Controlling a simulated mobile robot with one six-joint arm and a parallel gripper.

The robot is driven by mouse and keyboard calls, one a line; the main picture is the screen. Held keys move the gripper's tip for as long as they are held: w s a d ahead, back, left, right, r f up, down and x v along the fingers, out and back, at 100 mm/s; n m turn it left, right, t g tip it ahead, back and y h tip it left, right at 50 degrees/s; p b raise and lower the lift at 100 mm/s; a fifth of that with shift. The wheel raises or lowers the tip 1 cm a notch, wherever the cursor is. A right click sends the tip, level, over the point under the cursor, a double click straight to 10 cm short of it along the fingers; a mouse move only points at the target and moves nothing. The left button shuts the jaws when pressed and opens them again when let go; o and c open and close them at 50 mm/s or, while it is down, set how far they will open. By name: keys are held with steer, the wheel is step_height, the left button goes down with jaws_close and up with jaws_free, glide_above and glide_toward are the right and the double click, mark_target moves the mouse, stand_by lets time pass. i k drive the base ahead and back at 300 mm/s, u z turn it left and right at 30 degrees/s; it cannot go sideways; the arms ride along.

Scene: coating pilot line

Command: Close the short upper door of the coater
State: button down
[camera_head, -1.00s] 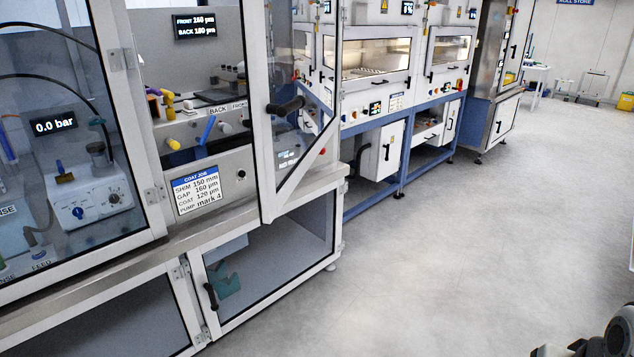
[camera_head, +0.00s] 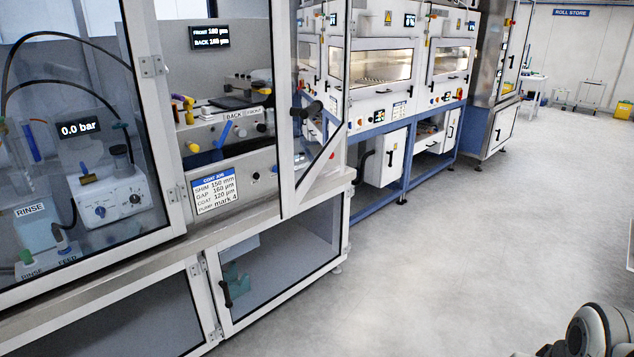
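The short upper door (camera_head: 318,176) of the coater (camera_head: 250,205) stands open. It is a pale-framed clear panel, seen obliquely, swung out from the cabinet's far right side. Its free edge (camera_head: 284,130) is nearer to me, with a dark handle (camera_head: 306,110) close by. The open bay behind shows a blue lever (camera_head: 223,134), yellow knobs and BACK and FRONT labels. My gripper is not in view. Only a grey part of my arm (camera_head: 592,332) shows at the lower right, well apart from the door.
The larger left door (camera_head: 90,220) appears closed over a pump and tubing. A lower glazed door (camera_head: 280,280) has a dark handle (camera_head: 226,293). Blue-framed ovens (camera_head: 400,90) line the wall beyond. The grey floor (camera_head: 470,240) to the right is clear.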

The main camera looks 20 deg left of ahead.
mark_target(310, 40)
steer(key=u, duration=0.55)
steer(key=i, duration=1.3)
